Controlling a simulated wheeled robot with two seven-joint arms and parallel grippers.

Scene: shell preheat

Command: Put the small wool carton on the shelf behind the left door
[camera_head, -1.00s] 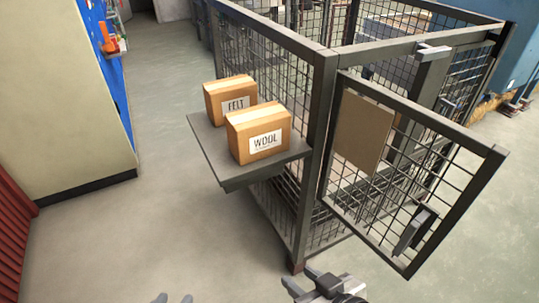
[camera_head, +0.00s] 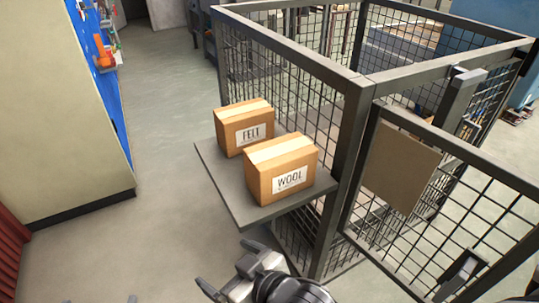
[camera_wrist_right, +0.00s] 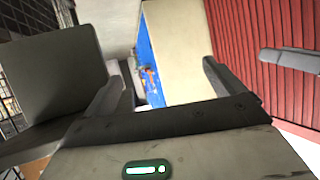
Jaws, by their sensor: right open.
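The small wool carton (camera_head: 281,172), brown with a white WOOL label, stands on a grey ledge (camera_head: 222,185) outside the mesh cage. My right gripper (camera_head: 226,270) is open and empty, in front of and below the ledge, apart from the carton. Its two fingers also show in the right wrist view (camera_wrist_right: 160,90) with nothing between them. Only a small tip of my left gripper (camera_head: 132,299) shows at the bottom edge. A mesh door (camera_head: 450,205) with a brown panel stands at the right of the cage. No shelf behind a door can be made out.
A similar carton labelled FELT (camera_head: 243,128) stands behind the wool carton, close to it. A cage post (camera_head: 345,185) rises just right of the ledge. A cream cabinet (camera_head: 60,110) stands at the left. The floor between cabinet and ledge is clear.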

